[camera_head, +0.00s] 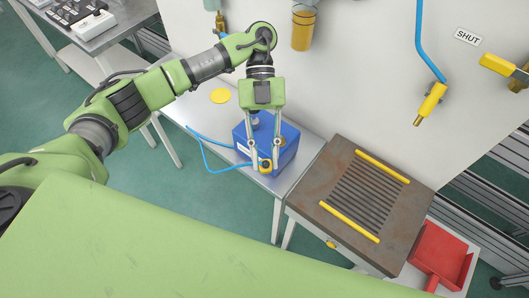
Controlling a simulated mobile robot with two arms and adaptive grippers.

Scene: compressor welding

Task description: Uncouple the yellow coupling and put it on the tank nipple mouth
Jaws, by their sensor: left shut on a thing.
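A yellow coupling (266,168) is at the lower front of a blue box-shaped unit (288,156), at the end of a thin blue hose (203,157). My left gripper (265,164) comes down from above in front of the unit, its two long fingers shut on this yellow coupling. I cannot tell whether the coupling is still joined to the unit. A small brass-coloured fitting (280,142) shows on the unit's right side. I cannot make out which part is the tank nipple. Another yellow coupling (431,104) hangs from a blue hose on the wall. My right gripper is not in view.
To the right is a brown slatted workbench (329,190) with yellow bars. A red tray (440,252) stands lower right. A "SHUT" sign (467,37) is on the wall.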

